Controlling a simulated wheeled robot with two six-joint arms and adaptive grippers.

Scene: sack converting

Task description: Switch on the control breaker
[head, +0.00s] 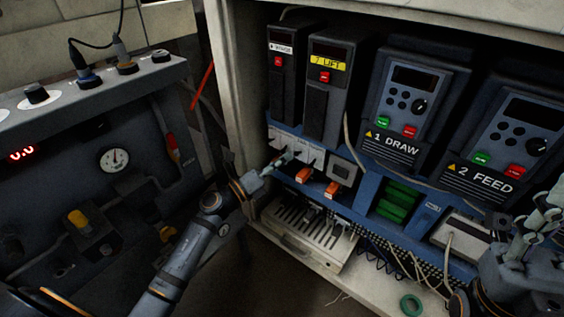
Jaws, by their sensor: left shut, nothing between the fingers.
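A row of small pale breakers (311,156) is mounted on the blue panel inside the open cabinet, below the tall drive units. Their labels are too small to read, so I cannot tell which is the control breaker or how its lever stands. My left gripper (284,160) is shut and empty, with its fingertips in front of the row's lower left part. I cannot tell whether they touch it. The gripper hides part of the row. My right gripper (541,218) is at the right edge, partly cut off, and its fingers are unclear.
Drives marked 1 DRAW (394,145) and 2 FEED (487,172) stand to the right. A loose cable (352,140) hangs beside the breakers. A grey console (60,190) with a gauge stands at left. A green ring (411,304) lies on the cabinet floor.

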